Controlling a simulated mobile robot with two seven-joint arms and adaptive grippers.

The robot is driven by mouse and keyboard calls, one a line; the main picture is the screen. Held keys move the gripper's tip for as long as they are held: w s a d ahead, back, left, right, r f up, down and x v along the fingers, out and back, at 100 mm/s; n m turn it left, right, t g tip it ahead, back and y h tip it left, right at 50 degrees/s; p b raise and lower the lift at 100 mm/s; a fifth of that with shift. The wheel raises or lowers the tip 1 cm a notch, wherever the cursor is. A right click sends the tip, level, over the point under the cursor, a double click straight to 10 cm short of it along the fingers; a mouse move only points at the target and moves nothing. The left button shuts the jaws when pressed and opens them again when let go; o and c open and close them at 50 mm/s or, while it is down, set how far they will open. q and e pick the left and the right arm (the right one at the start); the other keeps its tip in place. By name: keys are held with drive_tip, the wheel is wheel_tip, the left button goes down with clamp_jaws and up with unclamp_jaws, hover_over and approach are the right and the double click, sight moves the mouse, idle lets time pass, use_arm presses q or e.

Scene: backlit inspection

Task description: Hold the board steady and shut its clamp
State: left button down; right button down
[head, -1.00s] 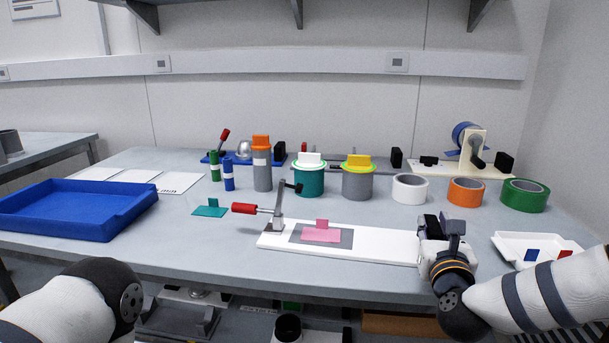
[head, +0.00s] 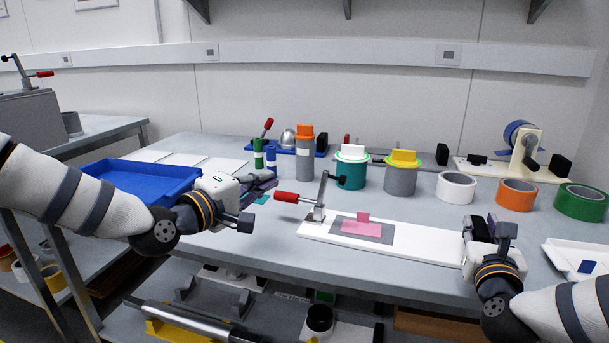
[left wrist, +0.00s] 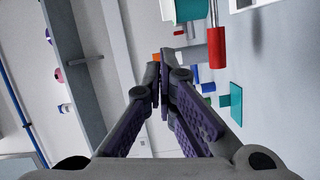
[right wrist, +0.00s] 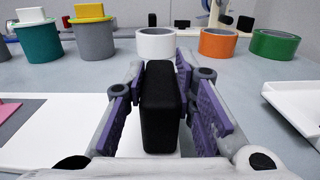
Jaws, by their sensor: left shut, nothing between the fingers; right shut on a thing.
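The white board (head: 427,241) lies on the table with a grey patch and a pink tabbed piece (head: 361,226) on it. The clamp (head: 322,195) stands at its left end, its dark bar raised with a black tip off the pink piece. Its red handle (head: 293,197) points left and also shows in the left wrist view (left wrist: 216,48). My left gripper (head: 268,186) is shut and empty, a little left of the handle and apart from it. My right gripper (head: 490,228) is shut on a black upright block (right wrist: 160,105) at the board's right end.
A blue tray (head: 140,179) stands behind my left arm. Canisters, including a teal one (head: 351,172), and tape rolls, including a white one (head: 456,187), line the back. A white tray (right wrist: 297,103) is right of my right gripper.

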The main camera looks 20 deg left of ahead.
drive_tip(key=shift+f, duration=0.4)
use_arm(q)
drive_tip(key=w+d+f, duration=0.1)
drive_tip(key=w+d, duration=0.5)
drive_tip(key=w, duration=0.1)
drive_tip(key=shift+d+f, duration=0.15)
drive_tip(key=shift+d, duration=0.05)
